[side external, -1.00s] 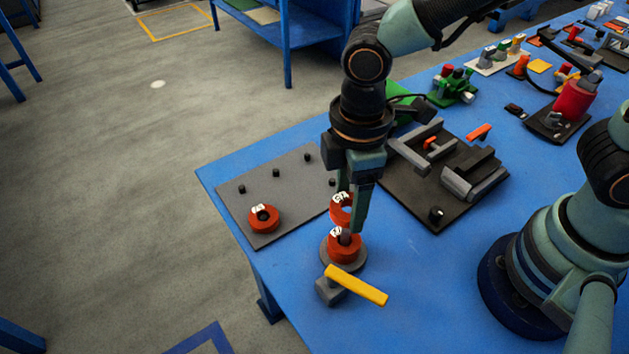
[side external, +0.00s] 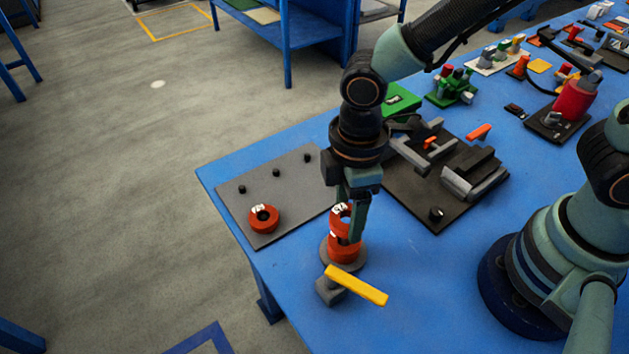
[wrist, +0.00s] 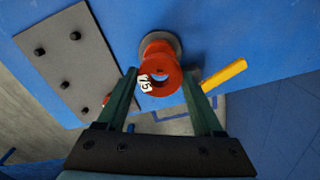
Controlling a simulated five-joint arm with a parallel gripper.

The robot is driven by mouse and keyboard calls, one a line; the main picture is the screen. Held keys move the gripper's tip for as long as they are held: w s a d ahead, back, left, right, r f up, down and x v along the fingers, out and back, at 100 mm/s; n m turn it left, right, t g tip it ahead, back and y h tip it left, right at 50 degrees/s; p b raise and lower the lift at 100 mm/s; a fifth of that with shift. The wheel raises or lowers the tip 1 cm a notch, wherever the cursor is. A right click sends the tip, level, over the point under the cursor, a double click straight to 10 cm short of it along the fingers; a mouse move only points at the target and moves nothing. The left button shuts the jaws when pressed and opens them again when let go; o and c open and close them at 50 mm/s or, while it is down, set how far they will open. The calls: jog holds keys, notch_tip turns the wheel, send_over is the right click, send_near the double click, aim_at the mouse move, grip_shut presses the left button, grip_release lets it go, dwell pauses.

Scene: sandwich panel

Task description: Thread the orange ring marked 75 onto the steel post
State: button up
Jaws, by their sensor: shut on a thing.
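My gripper (wrist: 160,76) is shut on an orange ring (wrist: 174,84) with a white 75 label. In the side view the held ring (side external: 335,226) is just above another orange ring (side external: 347,254), which sits on a round grey base (side external: 328,252). The two rings overlap in that view, so I cannot tell whether they touch. The wrist view shows blue through the held ring's hole. The steel post is not clearly seen; the rings hide it.
A third orange ring (side external: 264,226) lies on a dark grey plate (side external: 285,214) with several black pegs. A yellow bar (side external: 356,285) on a grey block stands close in front of the base. A dark fixture board (side external: 410,200) lies behind right.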

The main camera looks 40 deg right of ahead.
aim_at(346, 226)
jog(key=shift+f, duration=0.45)
jog(key=shift+f, duration=0.35)
jog(key=shift+f, duration=0.3)
dwell(0.6)
jog(key=shift+f, duration=0.35)
jog(key=shift+f, duration=0.65)
dwell(0.8)
jog(key=o, duration=1.4)
